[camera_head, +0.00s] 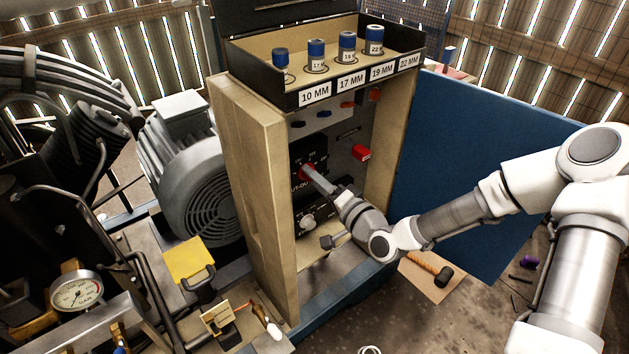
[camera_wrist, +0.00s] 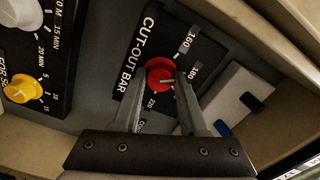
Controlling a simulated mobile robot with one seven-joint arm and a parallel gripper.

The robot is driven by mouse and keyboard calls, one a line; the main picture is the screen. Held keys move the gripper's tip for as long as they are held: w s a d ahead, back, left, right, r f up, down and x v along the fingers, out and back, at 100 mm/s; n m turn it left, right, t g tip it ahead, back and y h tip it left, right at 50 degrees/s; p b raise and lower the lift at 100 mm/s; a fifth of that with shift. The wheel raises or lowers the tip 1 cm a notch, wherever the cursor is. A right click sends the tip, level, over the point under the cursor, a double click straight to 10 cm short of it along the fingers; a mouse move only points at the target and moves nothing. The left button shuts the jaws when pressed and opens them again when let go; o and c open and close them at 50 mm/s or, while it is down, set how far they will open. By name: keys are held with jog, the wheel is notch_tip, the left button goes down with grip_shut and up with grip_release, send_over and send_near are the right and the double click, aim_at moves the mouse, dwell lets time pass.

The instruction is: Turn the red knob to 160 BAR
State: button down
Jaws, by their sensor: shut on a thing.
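The red knob (camera_wrist: 159,73) sits on the black CUT-OUT BAR dial plate (camera_wrist: 143,45) in the wrist view. The 160 label is to the knob's upper right and the 180 label to its right. The knob's pale pointer line runs roughly toward the right, nearer 180 than 160. My gripper (camera_wrist: 162,84) is shut on the knob, with one finger on each side. In the head view my gripper (camera_head: 313,175) reaches into the open cabinet from the right, and its fingers mostly cover the red knob (camera_head: 306,171).
A yellow knob (camera_wrist: 21,86) and a white knob (camera_wrist: 20,14) lie left of the dial. A red switch (camera_head: 361,153) is on the panel to its right. The cabinet's side wall (camera_head: 262,200) and blue door (camera_head: 470,170) flank my arm. A socket tray (camera_head: 250,75) overhangs above.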

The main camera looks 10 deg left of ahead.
jog(key=shift+n+b, duration=1.75)
jog(key=shift+n, duration=2.35)
jog(key=shift+c, duration=2.2)
grip_release()
jog(key=shift+s+d, duration=0.1)
jog(key=p+v, duration=0.7)
jog(key=v, duration=1)
jog(key=shift+p, duration=0.3)
